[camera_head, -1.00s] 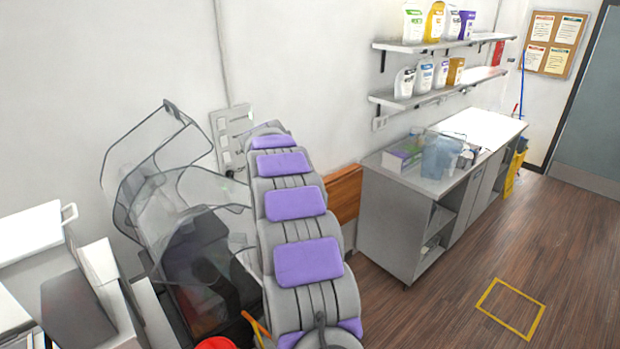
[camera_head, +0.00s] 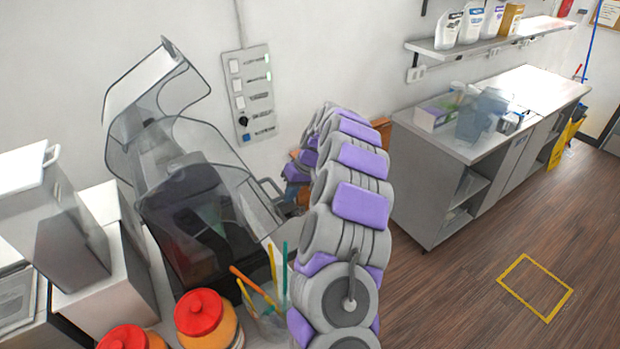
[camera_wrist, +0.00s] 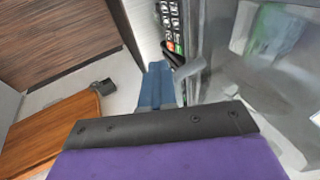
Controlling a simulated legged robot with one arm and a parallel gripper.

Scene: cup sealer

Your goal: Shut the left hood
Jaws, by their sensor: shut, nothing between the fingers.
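The left hood (camera_head: 143,82) is a clear smoky cover that stands raised at the back left of the dark machine (camera_head: 190,215). A second clear hood (camera_head: 222,152) sits lower, to its right, over the machine's body. In the wrist view, my gripper (camera_wrist: 158,85) shows as a blue finger piece, shut and empty. It is beside a clear panel (camera_wrist: 270,45) on the right and a dark keypad (camera_wrist: 172,25). In the head view, the gripper end is beyond my arm, near the machine's right side, and its fingertips are partly hidden. I cannot tell whether it touches the hood.
Red-lidded jars (camera_head: 203,314) and a cup of colored sticks (camera_head: 268,315) stand in front of the machine. Lidded bins (camera_head: 50,225) stand to its left. A switch panel (camera_head: 249,92) is on the wall behind. A counter (camera_head: 420,165) is at right; the floor there is open.

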